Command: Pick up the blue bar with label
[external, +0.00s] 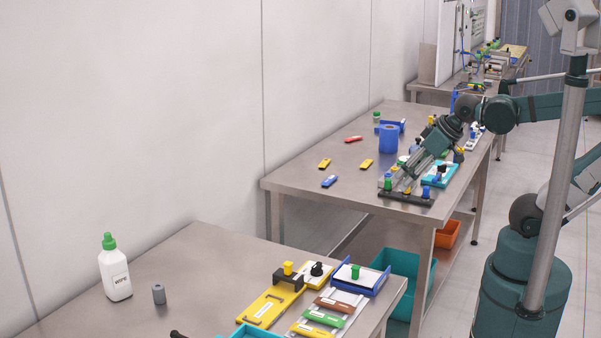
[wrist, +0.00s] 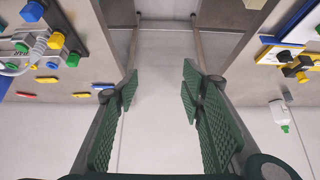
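The blue bar with a pale label (external: 329,181) lies flat near the front left part of the middle steel table (external: 300,180). In the wrist view a small blue bar (wrist: 103,86) shows just beside my left finger. My gripper (external: 407,180) is over the front right part of that table, to the right of the bar and apart from it. In the wrist view my gripper (wrist: 160,85) has its two green ridged fingers wide apart, with nothing between them.
Two yellow bars (external: 324,163) (external: 366,163) and a red bar (external: 353,139) lie around it. A blue cylinder (external: 388,139) stands farther back. A dark fixture with colored knobs (external: 407,196) is below my gripper. A nearer table holds a white bottle (external: 115,270).

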